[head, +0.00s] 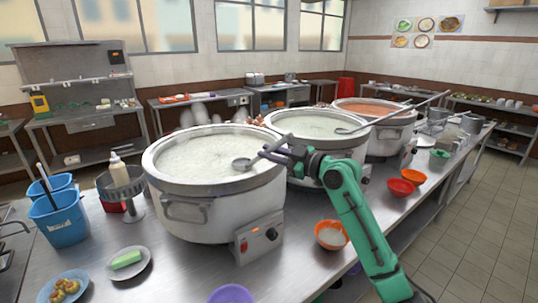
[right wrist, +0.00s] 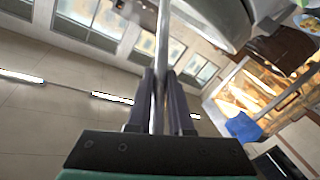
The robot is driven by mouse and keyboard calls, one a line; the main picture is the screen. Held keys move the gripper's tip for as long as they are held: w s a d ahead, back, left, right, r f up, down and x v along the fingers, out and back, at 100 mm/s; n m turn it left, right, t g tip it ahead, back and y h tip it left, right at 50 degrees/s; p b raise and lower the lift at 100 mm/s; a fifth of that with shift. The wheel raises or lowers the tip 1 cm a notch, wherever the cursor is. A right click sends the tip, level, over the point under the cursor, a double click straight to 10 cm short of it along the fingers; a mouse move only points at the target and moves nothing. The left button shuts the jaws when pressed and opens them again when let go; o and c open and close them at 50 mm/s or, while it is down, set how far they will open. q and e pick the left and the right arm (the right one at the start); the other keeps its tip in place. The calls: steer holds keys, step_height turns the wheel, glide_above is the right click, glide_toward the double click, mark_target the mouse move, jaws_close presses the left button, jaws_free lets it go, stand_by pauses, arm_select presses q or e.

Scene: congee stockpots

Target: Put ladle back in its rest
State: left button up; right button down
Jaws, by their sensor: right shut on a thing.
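A metal ladle is held over the nearest white stockpot (head: 215,200). Its round bowl (head: 241,164) is at the left end, above or touching the pale congee; I cannot tell which. My right gripper (head: 284,153) is shut on the ladle's handle near the pot's right rim. In the right wrist view the shiny handle (right wrist: 163,50) runs between the two dark fingers (right wrist: 158,100). A metal stand (head: 122,190) with a white-capped bottle in it stands left of the pot; I cannot tell whether it is the ladle rest. My left gripper is not in view.
A second congee pot (head: 315,135) and a pot of orange soup (head: 385,125) stand behind, with long ladle handles across them. Orange and red bowls (head: 400,187) are at the right, blue buckets (head: 60,215) at the left. Small plates (head: 130,263) lie in front.

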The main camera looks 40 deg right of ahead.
steer(key=shift+f+b, duration=0.3)
steer(key=shift+b, duration=0.1)
stand_by(0.4)
steer(key=c, duration=0.7)
jaws_free()
steer(key=shift+r, duration=0.1)
steer(key=shift+c, duration=0.2)
steer(key=shift+s+d, duration=0.1)
steer(key=shift+s, duration=0.15)
steer(key=b+v, duration=0.6)
steer(key=v, duration=0.8)
